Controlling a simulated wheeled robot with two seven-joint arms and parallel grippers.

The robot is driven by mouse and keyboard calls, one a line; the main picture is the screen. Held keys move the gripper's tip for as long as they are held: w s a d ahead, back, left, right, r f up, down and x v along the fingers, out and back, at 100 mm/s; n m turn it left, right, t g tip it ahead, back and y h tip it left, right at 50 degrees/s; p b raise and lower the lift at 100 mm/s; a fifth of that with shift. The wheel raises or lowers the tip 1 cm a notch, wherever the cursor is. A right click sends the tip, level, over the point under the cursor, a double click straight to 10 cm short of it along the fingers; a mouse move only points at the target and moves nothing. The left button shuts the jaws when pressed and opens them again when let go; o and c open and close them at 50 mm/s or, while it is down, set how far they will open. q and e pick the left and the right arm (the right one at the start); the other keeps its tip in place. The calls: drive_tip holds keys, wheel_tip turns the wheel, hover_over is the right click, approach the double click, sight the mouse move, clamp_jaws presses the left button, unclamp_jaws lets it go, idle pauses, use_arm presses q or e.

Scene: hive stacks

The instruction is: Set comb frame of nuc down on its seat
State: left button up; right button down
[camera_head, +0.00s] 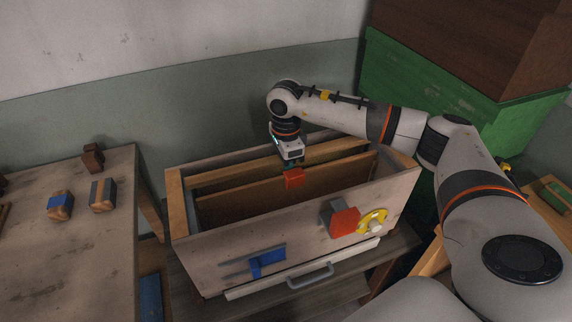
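The nuc is a weathered wooden box (215,255) with an open top on a low bench. The comb frame (240,200), a brown panel with a red block (294,179) at its top middle, hangs inside the box, its top near the rim. My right gripper (291,164) reaches in from the right and points down, its fingers at the red block, shut on the comb frame. The frame's lower part and the contact at its ends are hidden by the front wall. My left gripper is not in view.
A table (60,260) at left bears several small wooden blocks, one with a blue face (60,206). The box front carries a blue latch (267,262), a red-faced block (344,221), a yellow piece (372,220) and a grey handle (310,277). A green hive (430,80) stands behind at right.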

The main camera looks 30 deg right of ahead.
drive_tip(key=shift+r, duration=0.1)
drive_tip(key=c, duration=1.1)
unclamp_jaws()
drive_tip(key=shift+o, duration=0.9)
drive_tip(key=shift+w+r+p, duration=0.1)
drive_tip(key=shift+r+p, duration=0.3)
drive_tip(key=shift+o, duration=0.5)
drive_tip(key=shift+r+p, duration=0.95)
drive_tip(key=shift+r, duration=0.75)
drive_tip(key=shift+o, duration=0.4)
drive_tip(key=shift+r+p, duration=0.3)
drive_tip(key=shift+r, duration=0.1)
